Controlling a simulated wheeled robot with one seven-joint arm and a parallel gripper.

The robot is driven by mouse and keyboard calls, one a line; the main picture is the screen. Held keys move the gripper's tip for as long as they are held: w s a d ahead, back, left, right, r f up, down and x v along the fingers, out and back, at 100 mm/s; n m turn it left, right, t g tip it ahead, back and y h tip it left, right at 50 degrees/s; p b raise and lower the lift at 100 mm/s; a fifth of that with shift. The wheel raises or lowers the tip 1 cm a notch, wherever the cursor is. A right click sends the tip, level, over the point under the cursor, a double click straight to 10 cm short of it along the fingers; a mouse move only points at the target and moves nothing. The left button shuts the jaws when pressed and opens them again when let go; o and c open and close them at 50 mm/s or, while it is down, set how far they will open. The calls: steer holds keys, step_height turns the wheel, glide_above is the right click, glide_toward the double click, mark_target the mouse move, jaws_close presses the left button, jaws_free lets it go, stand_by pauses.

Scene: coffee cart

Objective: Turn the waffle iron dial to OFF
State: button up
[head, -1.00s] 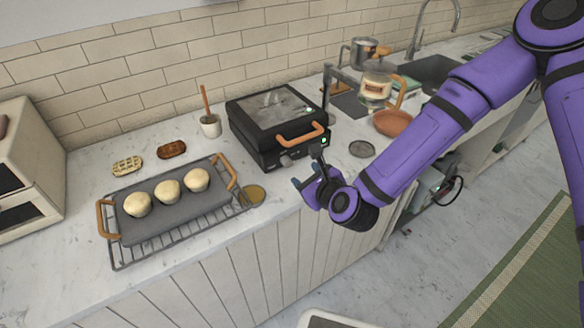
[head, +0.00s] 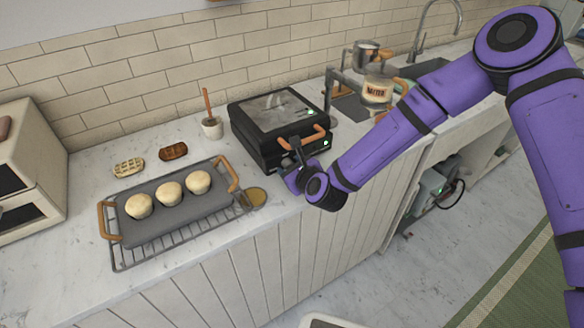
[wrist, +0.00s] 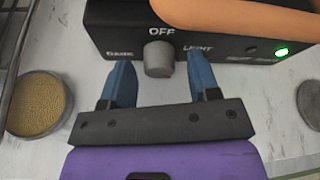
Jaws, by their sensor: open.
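The black waffle iron (head: 270,118) stands closed on the counter against the tiled wall, with an orange handle at its front. In the wrist view its front panel (wrist: 110,28) reads DARK, OFF and LIGHT, with a lit green light at the right. The grey dial (wrist: 159,60) sits below the OFF label. Its pointer direction cannot be made out. My gripper (wrist: 160,82) is open, with one blue finger at each side of the dial, close below it and not visibly touching. In the head view my gripper (head: 288,172) is at the iron's front and hides the dial.
An orange handle (wrist: 240,15) overhangs the panel just above the dial. A round gold-topped tin (wrist: 38,103) stands to the left. A tray (head: 150,230) with three dough balls lies on a wire rack left of the iron. The counter's front edge is close below my gripper.

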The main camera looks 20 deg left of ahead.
steer(key=c, duration=0.9)
steer(key=shift+s+a+n+h, duration=0.1)
steer(key=shift+n+h, duration=0.2)
steer(key=shift+n, duration=0.2)
steer(key=shift+n+t+h, duration=0.3)
steer(key=shift+n+t, duration=0.6)
steer(key=shift+n, duration=0.2)
steer(key=o, duration=0.9)
steer(key=v, duration=1)
steer(key=shift+s+d, duration=0.25)
steer(key=shift+s, duration=0.05)
